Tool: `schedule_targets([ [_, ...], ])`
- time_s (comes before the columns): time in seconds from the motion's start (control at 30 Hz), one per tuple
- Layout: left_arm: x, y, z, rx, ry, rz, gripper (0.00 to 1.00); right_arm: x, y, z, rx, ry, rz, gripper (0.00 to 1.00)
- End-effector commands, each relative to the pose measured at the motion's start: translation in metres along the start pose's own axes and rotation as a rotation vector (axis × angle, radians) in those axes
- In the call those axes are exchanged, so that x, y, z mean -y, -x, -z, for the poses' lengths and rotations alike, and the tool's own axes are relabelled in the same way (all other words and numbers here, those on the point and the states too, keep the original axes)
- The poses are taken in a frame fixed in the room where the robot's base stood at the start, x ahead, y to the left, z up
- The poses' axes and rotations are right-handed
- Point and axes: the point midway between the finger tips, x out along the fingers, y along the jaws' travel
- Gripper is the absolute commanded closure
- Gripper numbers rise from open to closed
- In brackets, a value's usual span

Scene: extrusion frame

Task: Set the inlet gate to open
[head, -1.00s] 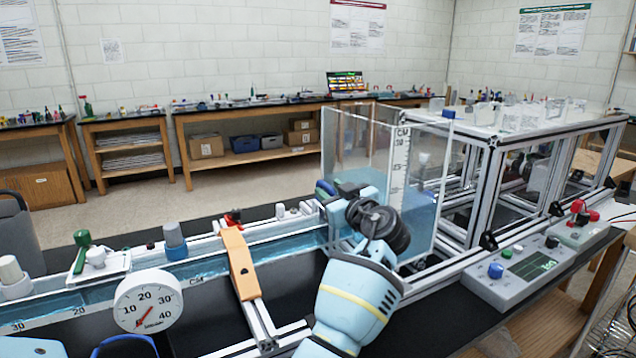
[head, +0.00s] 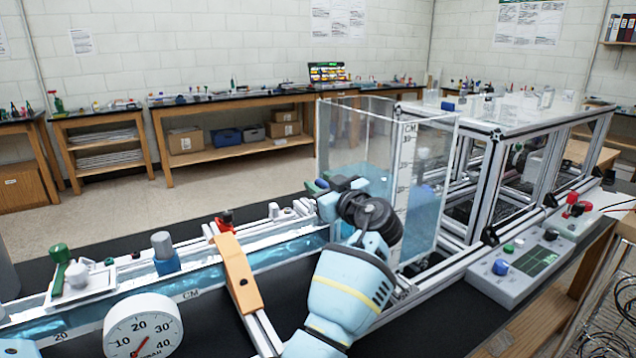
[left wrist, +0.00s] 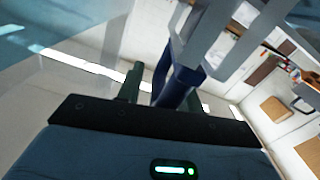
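My left gripper (head: 326,188) is at the near left corner of the clear water tank (head: 408,215), where the blue water channel (head: 205,280) meets it. A dark blue handle (head: 320,183) shows at the fingertips; I cannot tell for certain that it belongs to the inlet gate. In the left wrist view, the dark blue handle (left wrist: 178,86) rises between the dark green fingers (left wrist: 160,95), with a gap beside the left finger. The gripper looks open around or just behind the handle. The gate plate is hidden by my wrist. My right gripper is out of view.
An orange bridge piece (head: 236,272) crosses the channel to the left. A round dial gauge (head: 143,328) stands at the front left. A control box (head: 525,265) with knobs sits right of the tank. An aluminium frame (head: 490,190) stands behind it.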

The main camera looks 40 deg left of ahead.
Motion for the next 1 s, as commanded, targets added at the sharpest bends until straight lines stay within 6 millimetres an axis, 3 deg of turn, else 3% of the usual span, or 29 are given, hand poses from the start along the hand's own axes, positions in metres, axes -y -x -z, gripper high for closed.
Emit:
schedule_targets([
  [0.23, 0.000, 0.000, 0.000, 0.000, 0.000, 0.000, 0.65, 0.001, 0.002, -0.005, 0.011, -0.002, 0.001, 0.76],
  [0.5, 0.000, 0.000, 0.000, 0.000, 0.001, -0.001, 1.00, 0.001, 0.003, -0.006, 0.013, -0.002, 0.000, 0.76],
  [0.8, -0.001, 0.000, 0.004, -0.001, 0.003, -0.002, 1.00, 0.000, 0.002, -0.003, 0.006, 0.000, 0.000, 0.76],
  [1.0, -0.008, 0.000, 0.037, -0.004, 0.011, -0.002, 1.00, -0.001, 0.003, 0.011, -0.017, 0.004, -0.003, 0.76],
])
